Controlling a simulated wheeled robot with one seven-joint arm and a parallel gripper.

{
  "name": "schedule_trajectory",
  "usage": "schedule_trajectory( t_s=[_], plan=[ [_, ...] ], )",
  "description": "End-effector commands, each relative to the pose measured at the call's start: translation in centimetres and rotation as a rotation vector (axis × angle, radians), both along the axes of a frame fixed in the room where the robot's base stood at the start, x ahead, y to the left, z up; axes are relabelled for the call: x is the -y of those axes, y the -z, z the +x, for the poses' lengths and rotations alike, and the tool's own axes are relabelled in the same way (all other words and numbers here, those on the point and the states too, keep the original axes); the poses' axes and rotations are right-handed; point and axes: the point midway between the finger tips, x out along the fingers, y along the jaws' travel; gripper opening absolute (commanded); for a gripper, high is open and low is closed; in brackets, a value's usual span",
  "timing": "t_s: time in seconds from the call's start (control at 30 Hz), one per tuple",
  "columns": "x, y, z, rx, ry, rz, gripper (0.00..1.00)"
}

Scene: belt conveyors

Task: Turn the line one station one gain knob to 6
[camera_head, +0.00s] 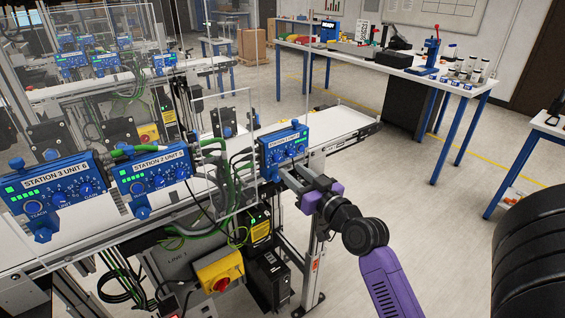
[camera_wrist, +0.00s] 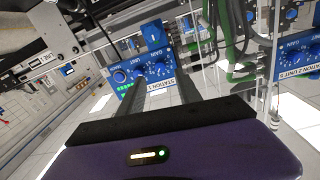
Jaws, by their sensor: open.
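The blue station 1 panel (camera_head: 283,148) is at the right end of the row of panels in the head view, carrying small knobs with white scales. In the wrist view the same panel (camera_wrist: 153,32) appears upside down, with several dark blue knobs (camera_wrist: 139,71) and green lights. My gripper (camera_head: 286,176) is open just in front of the panel's lower right part. In the wrist view its fingers (camera_wrist: 172,102) reach toward the panel, partly covering its lower edge. Contact with a knob cannot be told.
Green cables (camera_head: 215,160) and a clear guard are close beside station 1. A yellow box with a red button (camera_head: 220,272) is below.

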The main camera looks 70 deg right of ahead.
Motion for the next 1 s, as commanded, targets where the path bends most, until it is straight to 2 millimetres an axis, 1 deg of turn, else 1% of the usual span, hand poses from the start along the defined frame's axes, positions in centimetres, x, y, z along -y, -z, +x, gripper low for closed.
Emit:
schedule_trajectory(
  t_s=[0.03, 0.2, 0.4, 0.57, 0.8, 0.83, 0.97, 1.0],
  plan=[
    [0.4, -0.3, 0.8, 0.005, -0.001, 0.003, 0.41],
    [1.8, -0.3, 2.8, 0.005, -0.001, 0.004, 0.41],
    [2.9, -0.2, 4.4, 0.004, -0.001, 0.004, 0.41],
    [3.2, -0.1, 4.9, 0.002, -0.001, 0.003, 0.41],
    [3.3, 0.0, 4.9, 0.002, -0.001, 0.003, 0.41],
    [3.2, 0.0, 5.0, 0.001, -0.001, 0.004, 0.39],
    [3.2, 0.0, 4.9, 0.001, -0.001, 0.004, 0.13],
    [3.2, 0.0, 4.9, 0.001, -0.001, 0.004, 0.06]
  ],
)
